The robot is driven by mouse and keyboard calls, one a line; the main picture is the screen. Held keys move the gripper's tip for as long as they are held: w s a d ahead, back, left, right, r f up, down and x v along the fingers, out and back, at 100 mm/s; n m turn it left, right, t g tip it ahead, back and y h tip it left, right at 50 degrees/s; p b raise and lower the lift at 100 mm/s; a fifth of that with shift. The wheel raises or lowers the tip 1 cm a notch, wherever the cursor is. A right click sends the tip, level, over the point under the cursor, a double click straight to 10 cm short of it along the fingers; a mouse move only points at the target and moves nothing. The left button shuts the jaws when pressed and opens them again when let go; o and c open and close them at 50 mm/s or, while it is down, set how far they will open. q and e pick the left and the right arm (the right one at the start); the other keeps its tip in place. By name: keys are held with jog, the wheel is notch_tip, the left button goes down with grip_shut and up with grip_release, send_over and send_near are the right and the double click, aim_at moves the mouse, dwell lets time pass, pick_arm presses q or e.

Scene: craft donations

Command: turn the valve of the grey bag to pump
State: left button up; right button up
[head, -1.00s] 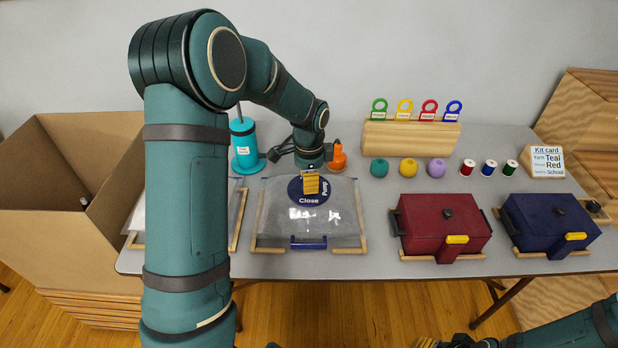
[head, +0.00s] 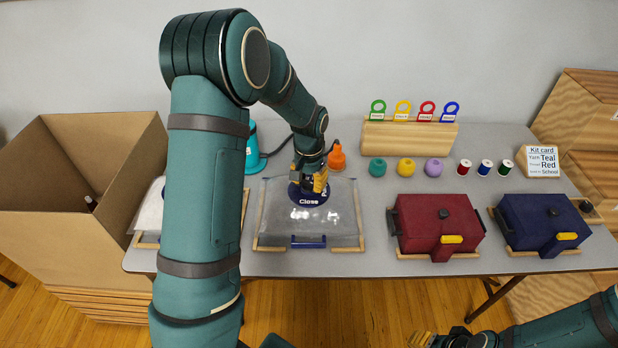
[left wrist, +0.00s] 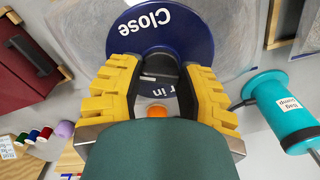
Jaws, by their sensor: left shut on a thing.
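The grey bag (head: 276,214) lies flat in a wooden frame on the table, with a blue clip at its front edge. Its valve is a round blue dial (head: 308,202) with "Close" at the front; the "Pump" word at its right is mostly hidden by my fingers. My left gripper (head: 315,183) is down over the dial. In the left wrist view its yellow fingers (left wrist: 158,72) are shut on the dark middle part of the valve (left wrist: 157,66), and "Close" and part of "Air in" show. My right gripper (head: 420,340) is low at the bottom edge, partly cut off.
A teal bag pump (left wrist: 290,112) stands left behind the bag, partly behind my arm. An orange nozzle-like piece (head: 337,158) stands just behind the bag. A maroon case (head: 425,220) and a navy case (head: 530,215) lie to the right, with bare table between bag and maroon case.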

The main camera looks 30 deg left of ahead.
aim_at(309, 182)
pick_arm(q)
jog(key=n+p, duration=0.2)
jog(key=n, duration=0.3)
jog(key=shift+n, duration=0.4)
dwell(0.3)
jog(key=o, duration=1.2)
notch_tip(309, 182, up, 12)
jog(key=shift+s+f, duration=0.1)
